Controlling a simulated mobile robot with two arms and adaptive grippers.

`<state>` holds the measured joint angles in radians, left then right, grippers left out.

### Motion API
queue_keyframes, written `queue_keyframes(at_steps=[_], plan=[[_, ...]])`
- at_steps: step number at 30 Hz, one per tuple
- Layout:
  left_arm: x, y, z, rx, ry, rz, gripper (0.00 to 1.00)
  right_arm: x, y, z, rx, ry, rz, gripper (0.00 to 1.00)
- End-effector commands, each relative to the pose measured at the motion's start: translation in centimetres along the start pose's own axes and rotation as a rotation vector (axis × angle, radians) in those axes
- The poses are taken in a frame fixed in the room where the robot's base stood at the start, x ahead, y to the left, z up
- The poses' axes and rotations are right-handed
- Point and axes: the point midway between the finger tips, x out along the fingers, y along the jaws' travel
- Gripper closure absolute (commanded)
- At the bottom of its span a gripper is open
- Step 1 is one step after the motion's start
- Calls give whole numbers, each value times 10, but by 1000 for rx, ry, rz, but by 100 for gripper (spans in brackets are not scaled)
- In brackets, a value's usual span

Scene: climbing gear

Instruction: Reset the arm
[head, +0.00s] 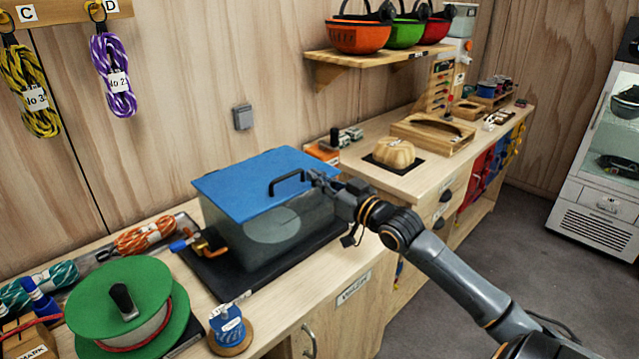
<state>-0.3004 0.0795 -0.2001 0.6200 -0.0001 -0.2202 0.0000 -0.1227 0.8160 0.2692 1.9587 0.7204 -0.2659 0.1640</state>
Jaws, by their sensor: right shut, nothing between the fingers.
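My right arm comes in from the lower right. Its gripper (322,179) is shut and empty, right beside the black handle (288,182) of the blue lid (248,172). Whether the fingers touch the handle or the lid, I cannot tell. The lid lies on a grey translucent tank (270,226), which stands on a black mat (228,279) on the bench. The arm partly hides the tank's right side. My left gripper does not show.
A green rope spool (117,292) and a small blue spool (228,326) stand at the front left. Coiled ropes (113,76) hang on the wall. A shelf (372,56) with helmets is above the right bench, which holds a wooden tray (432,135). The floor at right is clear.

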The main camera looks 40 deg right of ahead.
Motion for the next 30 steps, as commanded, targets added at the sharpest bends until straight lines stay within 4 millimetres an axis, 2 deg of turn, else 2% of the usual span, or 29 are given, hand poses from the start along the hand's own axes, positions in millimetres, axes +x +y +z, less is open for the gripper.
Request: queue_keyframes(at_steps=[9, 11, 13, 16, 19, 21, 24, 27, 30], plan=[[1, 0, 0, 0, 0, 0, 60, -6, -1, 0, -1, -1, -1, 100], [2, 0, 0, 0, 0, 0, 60, -7, -3, 6, 0, -13, -2, 100], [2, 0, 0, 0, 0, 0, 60, -10, -11, 22, -1, -54, -4, 100], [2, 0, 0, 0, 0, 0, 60, -21, -33, 66, -11, -171, -13, 100], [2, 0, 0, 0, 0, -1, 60, -46, -68, 125, -26, -340, -26, 100], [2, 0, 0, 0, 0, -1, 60, -70, -95, 165, -42, -471, -37, 100], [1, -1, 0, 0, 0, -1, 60, -113, -134, 214, -64, -658, -50, 100], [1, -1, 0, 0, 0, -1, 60, -156, -166, 246, -84, -822, -59, 100], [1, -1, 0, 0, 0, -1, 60, -194, -190, 264, -96, -954, -64, 100]])
